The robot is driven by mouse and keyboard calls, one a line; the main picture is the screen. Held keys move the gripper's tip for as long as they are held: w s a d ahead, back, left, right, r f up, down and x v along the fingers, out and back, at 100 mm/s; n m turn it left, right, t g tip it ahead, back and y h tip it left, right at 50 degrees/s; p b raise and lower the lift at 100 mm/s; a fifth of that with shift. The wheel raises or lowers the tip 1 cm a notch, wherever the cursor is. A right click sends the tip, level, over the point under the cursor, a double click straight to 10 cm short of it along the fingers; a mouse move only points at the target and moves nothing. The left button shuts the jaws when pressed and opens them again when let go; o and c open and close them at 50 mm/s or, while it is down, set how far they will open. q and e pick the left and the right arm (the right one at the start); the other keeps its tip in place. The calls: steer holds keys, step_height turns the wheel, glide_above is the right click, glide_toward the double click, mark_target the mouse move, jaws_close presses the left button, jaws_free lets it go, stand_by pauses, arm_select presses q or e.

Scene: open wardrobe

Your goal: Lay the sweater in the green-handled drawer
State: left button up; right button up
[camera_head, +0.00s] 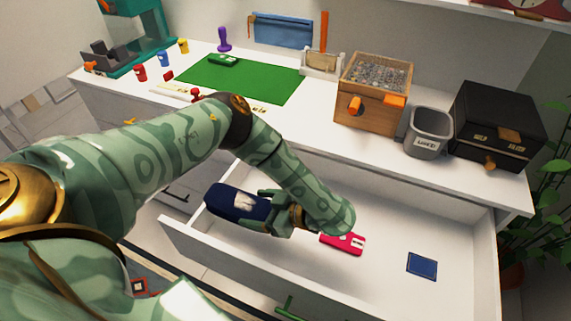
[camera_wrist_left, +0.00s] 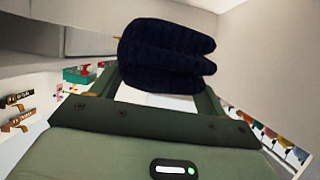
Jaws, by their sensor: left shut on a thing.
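The navy folded sweater (camera_head: 228,201) is in my left gripper (camera_head: 266,212), which is shut on it. In the left wrist view the sweater (camera_wrist_left: 167,52) is a dark, rounded bundle between the fingertips. The open white drawer (camera_head: 385,205) with a green handle (camera_head: 287,309) is below the desk top. The sweater is over the left end of the drawer and covers part of its left side wall; its height above the drawer floor is hard to tell. My right gripper is not in view.
A red item (camera_head: 343,243) and a small blue item (camera_head: 422,265) lie on the drawer floor, with bare floor around them. The desk above holds a wooden box (camera_head: 372,105), a grey bin (camera_head: 427,135), a black box (camera_head: 495,125) and a green mat (camera_head: 270,82).

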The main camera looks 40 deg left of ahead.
arm_select(q)
steer(key=d+f+b, duration=0.1)
steer(key=w+d+f+b, duration=0.1)
steer(key=f, duration=0.1)
steer(key=d+f+b, duration=0.1)
steer(key=f, duration=0.1)
steer(key=shift+w+d, duration=0.2)
steer(key=shift+d, duration=0.1)
steer(key=shift+w+d+f, duration=0.15)
steer(key=shift+d+f, duration=0.15)
steer(key=shift+d, duration=0.05)
steer(key=f+b, duration=0.3)
steer(key=f, duration=0.1)
steer(key=shift+d, duration=0.35)
steer(key=shift+w, duration=0.15)
steer(key=shift+c, duration=0.5)
steer(key=shift+r, duration=0.2)
steer(key=shift+f, duration=0.1)
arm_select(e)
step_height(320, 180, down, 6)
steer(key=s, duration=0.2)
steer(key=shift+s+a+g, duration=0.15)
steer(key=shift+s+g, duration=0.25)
arm_select(q)
steer(key=o, duration=1.2)
steer(key=shift+o, duration=0.3)
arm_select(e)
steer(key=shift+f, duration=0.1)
